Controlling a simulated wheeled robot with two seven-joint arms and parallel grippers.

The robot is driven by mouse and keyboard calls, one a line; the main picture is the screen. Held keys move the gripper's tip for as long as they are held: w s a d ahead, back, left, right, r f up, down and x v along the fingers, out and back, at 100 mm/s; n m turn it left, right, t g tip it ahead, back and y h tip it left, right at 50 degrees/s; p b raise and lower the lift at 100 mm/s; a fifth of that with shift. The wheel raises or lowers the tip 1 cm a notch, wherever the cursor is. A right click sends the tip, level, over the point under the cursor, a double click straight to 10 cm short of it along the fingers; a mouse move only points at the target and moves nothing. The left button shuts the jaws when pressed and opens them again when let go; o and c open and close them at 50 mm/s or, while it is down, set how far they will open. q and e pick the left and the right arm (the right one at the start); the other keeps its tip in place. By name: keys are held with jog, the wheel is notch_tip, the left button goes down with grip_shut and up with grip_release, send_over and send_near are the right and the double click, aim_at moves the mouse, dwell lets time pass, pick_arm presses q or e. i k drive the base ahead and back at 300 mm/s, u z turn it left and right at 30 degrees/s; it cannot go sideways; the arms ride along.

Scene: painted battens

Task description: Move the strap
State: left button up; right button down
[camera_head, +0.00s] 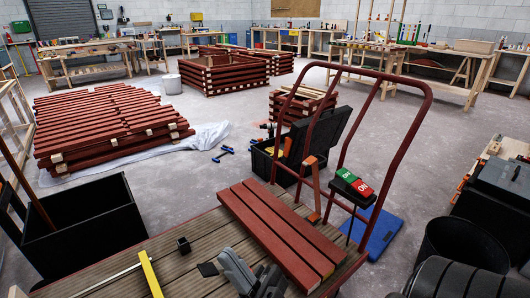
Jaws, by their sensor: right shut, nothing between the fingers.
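I cannot make out a strap for certain in the head view. My right gripper (238,274), grey and black, is at the bottom centre, over the front part of the slatted cart deck (190,270). It is shut with nothing in it, just left of the red battens (284,232) that lie side by side on the deck. A small black block (183,245) and a yellow bar (150,274) are on the deck to its left. My left gripper is not in view.
The cart's red tube handle (420,120) rises at the right and carries a green and red switch box (353,183). A black open bin (85,225) stands at the left. A toolbox (268,160) is behind the cart.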

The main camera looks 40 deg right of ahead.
aim_at(311, 160)
jog(key=u, duration=1.3)
jog(key=k, duration=1.05)
jog(key=z, duration=1.25)
jog(key=i, duration=0.55)
jog(key=z, duration=0.05)
